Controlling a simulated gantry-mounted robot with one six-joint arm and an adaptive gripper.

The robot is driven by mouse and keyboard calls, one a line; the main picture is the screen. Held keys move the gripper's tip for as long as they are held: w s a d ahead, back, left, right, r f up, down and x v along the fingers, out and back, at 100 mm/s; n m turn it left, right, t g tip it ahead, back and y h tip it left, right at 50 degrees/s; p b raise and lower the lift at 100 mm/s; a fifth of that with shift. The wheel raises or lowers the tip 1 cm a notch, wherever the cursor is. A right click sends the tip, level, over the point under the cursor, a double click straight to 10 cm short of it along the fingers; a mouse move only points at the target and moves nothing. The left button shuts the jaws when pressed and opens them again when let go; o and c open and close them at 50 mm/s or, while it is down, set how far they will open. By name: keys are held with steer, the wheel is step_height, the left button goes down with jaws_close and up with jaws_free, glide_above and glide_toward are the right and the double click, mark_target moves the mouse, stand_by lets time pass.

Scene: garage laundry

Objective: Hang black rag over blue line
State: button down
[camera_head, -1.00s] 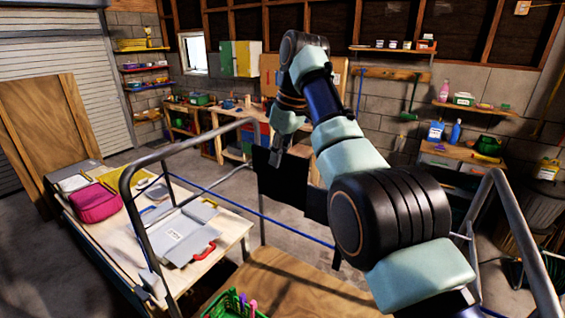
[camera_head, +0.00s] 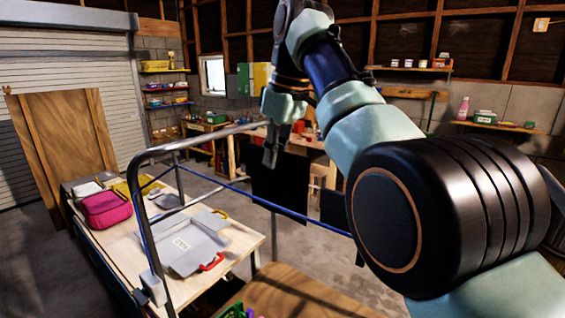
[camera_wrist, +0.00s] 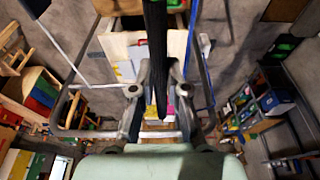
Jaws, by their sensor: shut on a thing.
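The black rag (camera_head: 278,182) hangs as a dark sheet below my gripper (camera_head: 271,150). My gripper is shut on its upper part; the wrist view shows the rag (camera_wrist: 155,45) as a narrow dark strip between the fingers (camera_wrist: 158,90). The blue line (camera_head: 215,178) slants from the metal rail at left down to the right. A second dark piece (camera_head: 333,209) shows right of the rag, partly hidden by my arm.
A grey metal rail frame (camera_head: 150,190) stands at left. Behind it, a table (camera_head: 250,236) holds a pink bag (camera_head: 105,209) and a grey case (camera_head: 183,243). A green basket (camera_head: 232,311) is at the bottom edge. My arm hides much of the right side.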

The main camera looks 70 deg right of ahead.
steer(key=a+b, duration=0.1)
steer(key=a, duration=0.1)
steer(key=w+a+b, duration=0.1)
steer(key=a+b, duration=0.1)
steer(key=shift+w+f, duration=0.15)
steer(key=shift+f, duration=0.05)
steer(key=b+x, duration=0.2)
steer(key=s+b+x, duration=0.1)
steer(key=b+x, duration=0.4)
steer(key=shift+s+a+f, duration=0.25)
steer(key=shift+s+f, duration=0.05)
steer(key=shift+f, duration=0.1)
steer(key=c, duration=1.1)
jaws_free()
